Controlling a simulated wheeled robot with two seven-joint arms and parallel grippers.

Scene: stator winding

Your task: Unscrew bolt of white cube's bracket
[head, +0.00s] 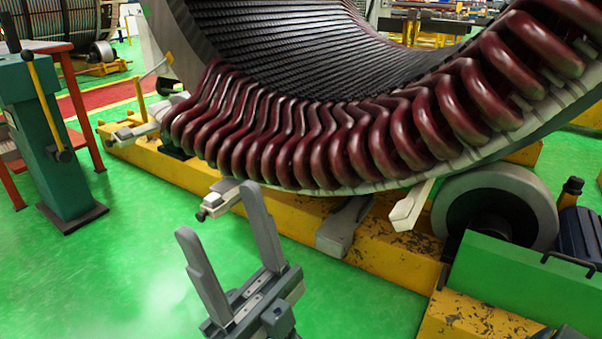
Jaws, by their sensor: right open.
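My right gripper (217,210) is open and empty, its two grey fingers pointing up and away at the bottom centre of the head view. A small whitish bracket (223,197) sticks out under the stator's lower edge, just beyond the fingertips in the picture. A dark bolt-like end (202,215) shows at its near left tip. Part of this bracket is close to or behind the right finger. I cannot tell the depth gap between fingers and bracket. A longer white block (410,206) projects further right. No separate white cube can be made out clearly. My left gripper is not in view.
The big stator (290,140) with dark red coil ends fills the upper middle. It rests over a yellow base beam (385,235) with a grey roller (497,207) at right. A green post (55,150) stands at left. Green floor (110,280) is clear at lower left.

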